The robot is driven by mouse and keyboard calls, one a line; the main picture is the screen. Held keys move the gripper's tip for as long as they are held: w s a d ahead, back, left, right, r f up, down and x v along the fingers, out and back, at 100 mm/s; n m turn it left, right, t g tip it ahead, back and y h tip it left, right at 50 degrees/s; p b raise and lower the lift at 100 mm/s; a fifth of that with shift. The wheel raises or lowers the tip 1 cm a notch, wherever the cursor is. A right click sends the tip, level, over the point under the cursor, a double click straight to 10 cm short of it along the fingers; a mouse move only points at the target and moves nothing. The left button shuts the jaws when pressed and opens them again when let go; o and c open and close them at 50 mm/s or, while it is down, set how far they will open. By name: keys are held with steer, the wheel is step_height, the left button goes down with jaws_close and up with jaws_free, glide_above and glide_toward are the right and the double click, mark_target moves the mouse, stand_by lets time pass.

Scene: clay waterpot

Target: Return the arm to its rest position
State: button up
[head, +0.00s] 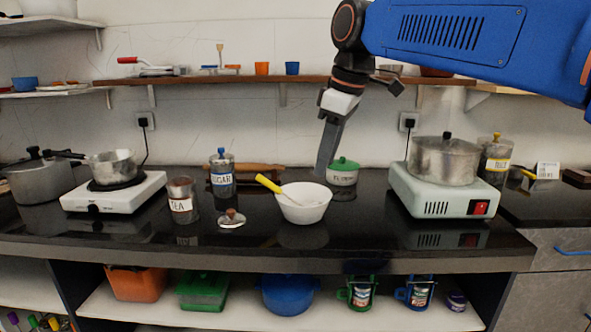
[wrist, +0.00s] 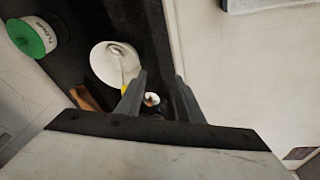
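My gripper (head: 325,172) hangs from my blue arm, pointing down over the counter, just above and behind the right rim of a white bowl. In the wrist view, the two dark fingers (wrist: 160,73) stand apart with nothing held between them. The white bowl (head: 304,210) stands upright on the black counter with a yellow-handled utensil (head: 268,184) leaning in it. The bowl also shows in the wrist view (wrist: 100,62), beyond the left finger. The gripper appears clear of the bowl.
A green-lidded jar (head: 343,174) stands behind the gripper. A pot (head: 444,161) on a stove (head: 440,196) is at right. A sugar jar (head: 222,178), tea jar (head: 183,204) and loose lid (head: 231,219) are left of the bowl. A wooden shelf (head: 220,80) runs behind.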

steer(key=s+d+f+m+t+h, duration=0.1)
steer(key=s+d+f+m, duration=0.5)
steer(key=s+d+f, duration=0.5)
steer(key=s+d+f+m+t+h, duration=0.1)
steer(key=s+d+f+m, duration=0.6)
steer(key=s+d+f, duration=0.4)
step_height(320, 180, down, 7)
steer(key=shift+d+r+t, duration=0.15)
steer(key=shift+d+t, duration=0.1)
steer(key=shift+t, duration=0.05)
